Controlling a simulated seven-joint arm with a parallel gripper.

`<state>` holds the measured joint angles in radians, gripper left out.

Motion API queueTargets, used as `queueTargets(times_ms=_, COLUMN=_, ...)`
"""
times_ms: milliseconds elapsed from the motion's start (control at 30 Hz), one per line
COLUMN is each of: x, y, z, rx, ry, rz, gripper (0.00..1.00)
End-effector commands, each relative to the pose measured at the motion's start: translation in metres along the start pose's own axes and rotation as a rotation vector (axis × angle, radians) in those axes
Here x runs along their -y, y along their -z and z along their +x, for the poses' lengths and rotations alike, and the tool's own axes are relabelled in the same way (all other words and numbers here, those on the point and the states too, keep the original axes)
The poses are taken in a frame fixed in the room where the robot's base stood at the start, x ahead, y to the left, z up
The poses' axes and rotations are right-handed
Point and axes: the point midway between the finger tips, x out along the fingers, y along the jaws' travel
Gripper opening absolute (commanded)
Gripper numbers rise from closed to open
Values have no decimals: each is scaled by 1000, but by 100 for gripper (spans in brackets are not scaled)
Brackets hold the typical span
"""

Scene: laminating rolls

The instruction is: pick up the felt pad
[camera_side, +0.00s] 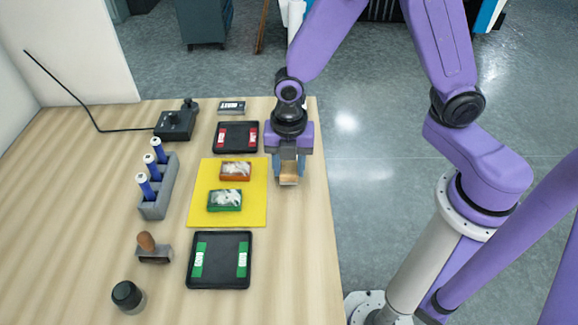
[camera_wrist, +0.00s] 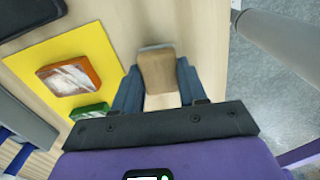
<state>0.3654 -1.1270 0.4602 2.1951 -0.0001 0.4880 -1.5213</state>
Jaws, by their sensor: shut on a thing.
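The felt pad, a tan block with a grey strip along its far edge, is between my fingers (camera_wrist: 160,88) in the wrist view, where the block (camera_wrist: 158,72) shows plainly. In the side view, my gripper (camera_side: 289,172) points down at the table's right edge, and the end of the felt pad (camera_side: 289,181) shows between the fingertips. My gripper is shut on it from both sides. I cannot tell whether the pad touches the tabletop or is slightly above it.
A yellow mat (camera_side: 198,212) with an orange box (camera_side: 235,171) and a green box (camera_side: 224,200) lies just left. Black trays (camera_side: 237,150) (camera_side: 220,283) lie behind and in front of it. A marker rack (camera_side: 158,207), wooden-handled stamp (camera_side: 153,252) and dark cap (camera_side: 127,296) stand farther left.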

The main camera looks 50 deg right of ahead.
Motion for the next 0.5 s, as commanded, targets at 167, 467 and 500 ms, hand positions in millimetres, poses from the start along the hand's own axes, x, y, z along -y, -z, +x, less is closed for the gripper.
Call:
queueTargets(times_ms=167, x=-1, y=0, z=-20, rx=0, ry=-7, rz=0, gripper=11)
queueTargets(times_ms=467, x=29, y=9, z=-63, rx=-1, ry=-8, rz=-2, gripper=11)
queueTargets(times_ms=500, x=34, y=10, z=-69, rx=-1, ry=-8, rz=-2, gripper=11)
